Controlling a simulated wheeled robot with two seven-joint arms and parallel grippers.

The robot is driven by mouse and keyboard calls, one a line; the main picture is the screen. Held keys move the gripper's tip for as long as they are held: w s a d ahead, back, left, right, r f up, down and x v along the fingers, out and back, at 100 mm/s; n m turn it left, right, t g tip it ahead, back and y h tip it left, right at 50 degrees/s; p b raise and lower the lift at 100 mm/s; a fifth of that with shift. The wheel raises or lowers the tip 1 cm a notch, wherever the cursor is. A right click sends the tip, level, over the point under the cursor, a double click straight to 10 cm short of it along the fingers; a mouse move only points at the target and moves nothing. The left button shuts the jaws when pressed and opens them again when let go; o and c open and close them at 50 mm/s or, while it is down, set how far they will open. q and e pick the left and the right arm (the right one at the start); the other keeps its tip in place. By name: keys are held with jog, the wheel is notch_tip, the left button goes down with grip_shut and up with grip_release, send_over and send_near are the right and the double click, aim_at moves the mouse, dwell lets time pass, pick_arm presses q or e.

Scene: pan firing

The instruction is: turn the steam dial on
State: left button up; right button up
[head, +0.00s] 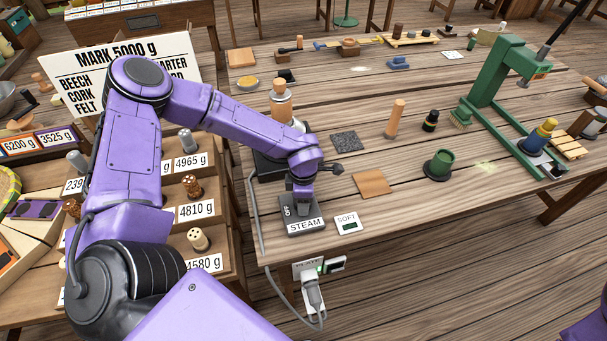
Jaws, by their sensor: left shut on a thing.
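The steam dial's dark grey base (306,227), labelled STEAM with OFF at its left side, sits near the front left edge of the wooden table. My left gripper (304,207) reaches down over it from above and is shut on the dial's knob. The gripper and wrist hide the knob, so I cannot tell its exact angle. My right gripper is not in view; only a bit of purple shows at the lower right corner.
A green press (495,85) stands at the right. A plugged cord (312,292) hangs at the table's front.

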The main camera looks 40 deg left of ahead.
pick_arm(q)
jog(key=shift+w+r, duration=0.1)
dwell(0.3)
jog(key=o, duration=1)
jog(key=shift+o, duration=0.2)
notch_tip(320, 180, up, 10)
jog(key=b, duration=0.1)
jog(key=shift+r+b, duration=0.25)
jog(key=shift+b, duration=0.05)
